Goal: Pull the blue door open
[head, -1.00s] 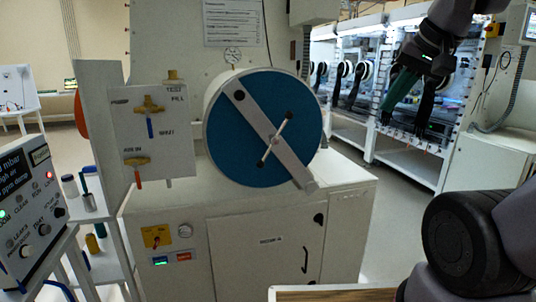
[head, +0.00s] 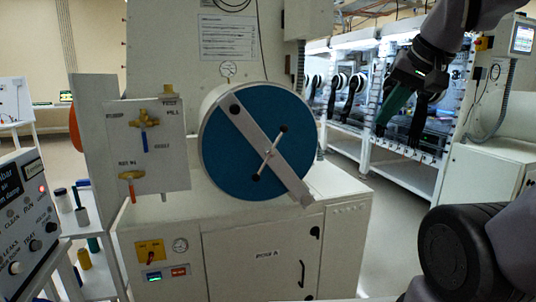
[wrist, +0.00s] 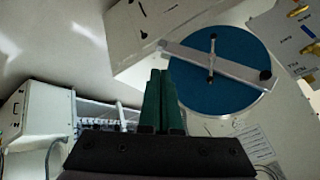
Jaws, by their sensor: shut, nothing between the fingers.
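The blue door (head: 225,165) is a round disc closing the end of a white drum. It looks closed. A grey bar (head: 244,122) crosses it diagonally and is wider than the disc. A slim T-handle (head: 268,153) with dark knobs sits at the middle of the bar. My gripper (head: 383,117) has green fingers, is shut and empty, and hangs right of the door in the head view, apart from it. In the wrist view the shut fingers (wrist: 161,74) point up, with the blue door (wrist: 212,93) upper right, not touching.
A valve panel (head: 165,168) with yellow fittings stands left of the door. A white cabinet (head: 228,250) is below. A control console (head: 28,215) is at the left edge. Gloveboxes (head: 352,85) line the back right. Open floor lies right of the cabinet.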

